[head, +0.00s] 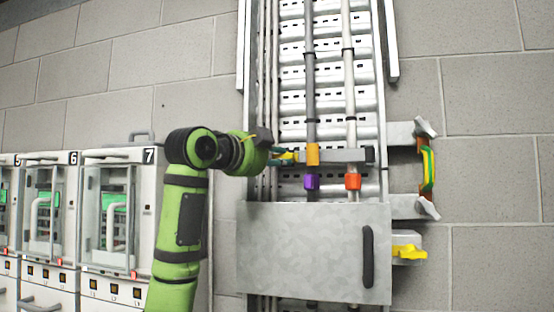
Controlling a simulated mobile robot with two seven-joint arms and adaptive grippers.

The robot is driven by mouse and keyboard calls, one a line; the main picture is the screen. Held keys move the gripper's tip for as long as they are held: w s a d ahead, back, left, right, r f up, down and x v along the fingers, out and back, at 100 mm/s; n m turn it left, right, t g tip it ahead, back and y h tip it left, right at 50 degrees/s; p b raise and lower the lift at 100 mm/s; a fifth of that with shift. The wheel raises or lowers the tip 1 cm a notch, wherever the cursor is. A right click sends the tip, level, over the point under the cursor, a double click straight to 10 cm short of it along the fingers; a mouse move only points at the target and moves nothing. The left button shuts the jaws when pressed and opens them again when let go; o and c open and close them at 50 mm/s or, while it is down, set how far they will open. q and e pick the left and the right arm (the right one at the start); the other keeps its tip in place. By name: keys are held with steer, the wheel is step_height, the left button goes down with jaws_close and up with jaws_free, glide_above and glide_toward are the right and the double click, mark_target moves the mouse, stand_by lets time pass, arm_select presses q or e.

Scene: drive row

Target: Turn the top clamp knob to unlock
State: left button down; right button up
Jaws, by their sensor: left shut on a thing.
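My left gripper (288,156) reaches in from the left. It is shut on a small part at the left end of a grey crossbar (345,155); the fingers hide most of that part, and I cannot tell whether it is a knob. The crossbar lies over two upright cables and has an orange piece (313,155). At the right, a grey wing-shaped knob (425,127) sits tilted on the upper bracket. A similar lower knob (428,207) sits below it, with a green-and-yellow strap (428,168) between them. My right gripper is out of view.
A grey cover plate (300,245) with a dark handle (368,257) spans the tray below the crossbar. A yellow knob (408,251) sits on a box at its right. Purple (311,182) and red (353,182) cable pieces are close under the crossbar. Numbered cabinets (108,215) stand left.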

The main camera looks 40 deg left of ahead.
arm_select(q)
steer(key=shift+w+d+f+n+t+y+b, duration=0.1)
steer(key=shift+d+n+t+y+b, duration=0.2)
steer(key=shift+n+y+b, duration=2.25)
steer(key=shift+w+d+r+n+t+y+b, duration=0.15)
steer(key=shift+n+t+y, duration=0.25)
steer(key=shift+n, duration=4.4)
steer(key=shift+d+f+n+t+y+b, duration=0.25)
steer(key=shift+n+y+b, duration=1.2)
steer(key=shift+n, duration=2.2)
steer(key=shift+a+r+n, duration=0.1)
steer(key=shift+r+n, duration=0.05)
steer(key=shift+n, duration=0.15)
steer(key=c, duration=1.1)
jaws_free()
